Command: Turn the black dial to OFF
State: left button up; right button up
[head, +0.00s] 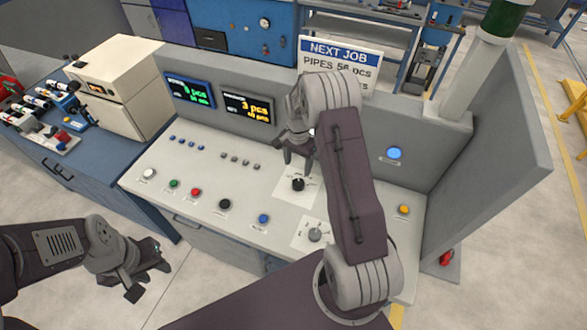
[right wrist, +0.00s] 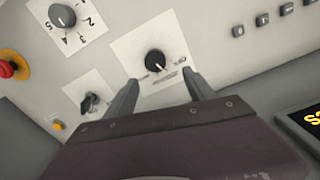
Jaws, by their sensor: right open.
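The black dial (head: 298,184) sits on a white label plate on the sloped console panel. In the right wrist view the dial (right wrist: 155,61) stands upright from its plate, with small labels beside it too blurred to read. My right gripper (head: 298,165) is over the dial, pointing down at it. In the right wrist view the right gripper (right wrist: 161,79) is open, its two fingertips apart to either side below the dial, and nothing is between them. My left gripper (head: 150,280) is open and empty, off the console's front left edge.
A grey numbered knob (right wrist: 62,15) and another black switch (right wrist: 92,102) are near the dial. A red button (right wrist: 12,66) is at the left. Several coloured buttons line the panel, including a blue one (head: 263,218). Two displays (head: 247,107) stand behind the panel.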

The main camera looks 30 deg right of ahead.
aim_at(299, 182)
jog(key=s, duration=0.1)
jog(key=s+f+p, duration=0.1)
jog(key=shift+s+a+f, duration=0.15)
jog(key=shift+s+f, duration=0.05)
jog(key=shift+s, duration=0.2)
jog(key=f, duration=0.2)
jog(key=w+f+p, duration=0.1)
jog(key=f, duration=0.1)
jog(key=w+f, duration=0.1)
jog(key=f, duration=0.2)
jog(key=shift+w+p, duration=0.2)
jog(key=shift+p, duration=0.1)
jog(key=shift+s+f, duration=0.1)
jog(key=shift+s, duration=0.05)
jog(key=shift+s+r, duration=0.2)
jog(key=shift+s, duration=0.25)
jog(key=shift+c, duration=0.9)
jog(key=shift+w+f, duration=0.15)
jog(key=shift+w, duration=0.1)
jog(key=c, duration=1)
pick_arm(q)
jog(key=r, duration=0.1)
jog(key=s+r, duration=0.1)
jog(key=shift+s+r, duration=0.15)
jog(key=shift+r, duration=0.25)
pick_arm(e)
jog(key=shift+c, duration=0.9)
